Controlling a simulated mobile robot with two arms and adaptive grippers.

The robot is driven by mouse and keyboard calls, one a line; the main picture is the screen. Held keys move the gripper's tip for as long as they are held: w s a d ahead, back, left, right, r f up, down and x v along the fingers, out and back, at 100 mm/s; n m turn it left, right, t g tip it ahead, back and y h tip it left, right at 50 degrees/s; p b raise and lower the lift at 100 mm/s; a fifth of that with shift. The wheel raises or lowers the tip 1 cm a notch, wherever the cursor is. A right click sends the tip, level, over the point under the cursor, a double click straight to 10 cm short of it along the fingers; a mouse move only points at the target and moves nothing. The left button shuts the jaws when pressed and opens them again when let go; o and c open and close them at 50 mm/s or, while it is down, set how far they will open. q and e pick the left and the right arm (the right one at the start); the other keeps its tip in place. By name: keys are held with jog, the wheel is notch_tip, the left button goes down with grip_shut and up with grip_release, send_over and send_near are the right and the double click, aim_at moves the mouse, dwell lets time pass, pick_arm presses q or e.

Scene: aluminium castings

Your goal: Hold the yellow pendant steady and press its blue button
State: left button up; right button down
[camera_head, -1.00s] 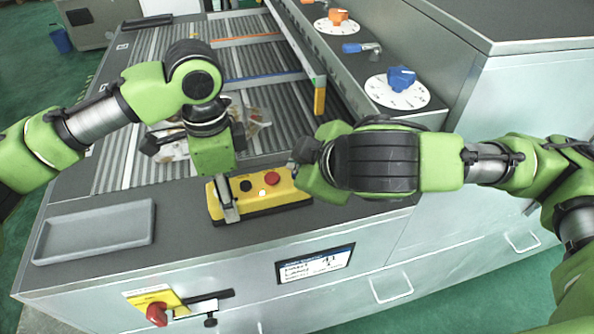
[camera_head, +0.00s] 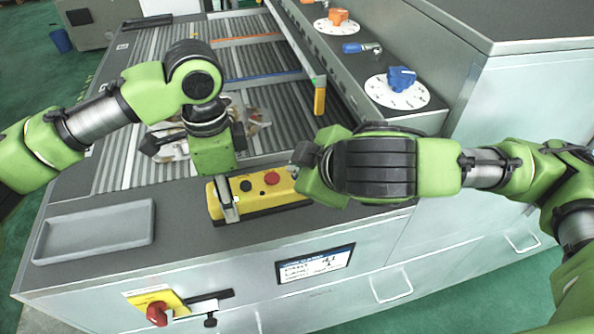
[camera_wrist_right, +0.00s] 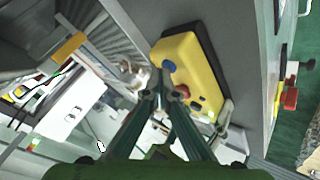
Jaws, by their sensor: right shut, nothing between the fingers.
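The yellow pendant (camera_head: 262,199) lies on the dark front ledge of the machine, with a red button and a black button on top. Its blue button (camera_wrist_right: 169,66) shows only in the right wrist view; my right arm hides that end in the head view. My right gripper (camera_wrist_right: 159,86) is shut and empty, its tips close to the blue button; I cannot tell whether they touch. My left gripper (camera_head: 229,207) is at the pendant's left end, a grey finger lying across it. Its other finger is hidden, so its grip is unclear.
An empty grey tray (camera_head: 95,233) lies on the ledge at left. A ribbed conveyor bed (camera_head: 120,160) with loose parts is behind the pendant. A red switch (camera_head: 157,313) and a screen (camera_head: 315,264) are on the front panel. Dial knobs (camera_head: 401,79) stand at back right.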

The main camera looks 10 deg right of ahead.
dwell(0.4)
jog(key=shift+r, duration=0.8)
jog(key=shift+r, duration=2.55)
pick_arm(q)
jog(key=o, duration=1.6)
